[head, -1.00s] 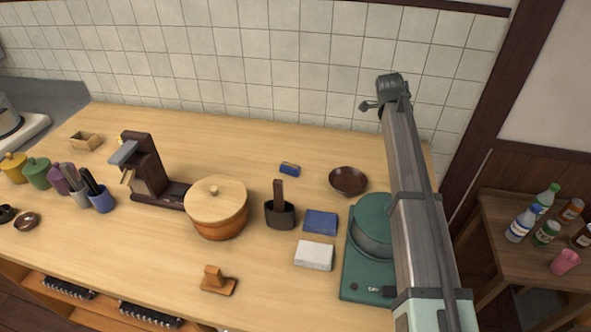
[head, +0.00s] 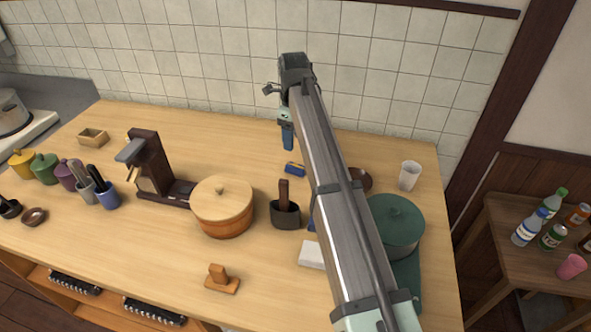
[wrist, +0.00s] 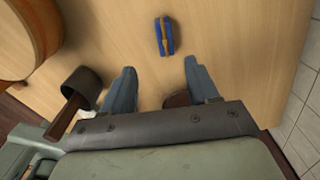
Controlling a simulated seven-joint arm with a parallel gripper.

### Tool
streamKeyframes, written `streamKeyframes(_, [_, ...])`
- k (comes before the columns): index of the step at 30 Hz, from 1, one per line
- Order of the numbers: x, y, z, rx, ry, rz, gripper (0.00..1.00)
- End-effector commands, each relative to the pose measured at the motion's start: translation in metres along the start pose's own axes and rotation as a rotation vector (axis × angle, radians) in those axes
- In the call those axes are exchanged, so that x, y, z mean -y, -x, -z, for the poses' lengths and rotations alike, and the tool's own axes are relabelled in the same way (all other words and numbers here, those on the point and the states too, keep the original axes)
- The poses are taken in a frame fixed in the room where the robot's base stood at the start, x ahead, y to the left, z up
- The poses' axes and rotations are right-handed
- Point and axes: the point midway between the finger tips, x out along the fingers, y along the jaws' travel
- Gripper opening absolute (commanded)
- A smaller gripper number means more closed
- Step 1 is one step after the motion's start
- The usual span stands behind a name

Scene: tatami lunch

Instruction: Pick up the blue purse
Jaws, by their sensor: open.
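The blue purse (head: 294,169) is a small blue item with a yellow-brown band, lying on the wooden counter. In the wrist view the purse (wrist: 164,36) lies beyond my fingertips, roughly in line with the gap between them. My gripper (wrist: 160,72) is open and empty, apart from the purse. In the head view my gripper (head: 287,137) points down near the tiled wall, with the purse just in front of it in the picture; only part of the fingers shows.
A dark caddy (head: 285,215) with an upright handle and a lidded wooden pot (head: 222,205) stand left of my arm. A brown bowl (head: 361,180), a white cup (head: 409,175) and a green pot (head: 396,226) stand right. A white block (head: 311,255) is partly hidden.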

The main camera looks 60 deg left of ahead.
Motion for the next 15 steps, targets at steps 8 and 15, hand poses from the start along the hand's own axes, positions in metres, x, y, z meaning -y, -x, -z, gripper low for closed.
streamKeyframes(8, [0.000,-0.048,0.001,-0.001,0.001,0.000,0.60])
streamKeyframes(15, [0.001,-0.065,0.000,0.000,0.001,0.001,0.60])
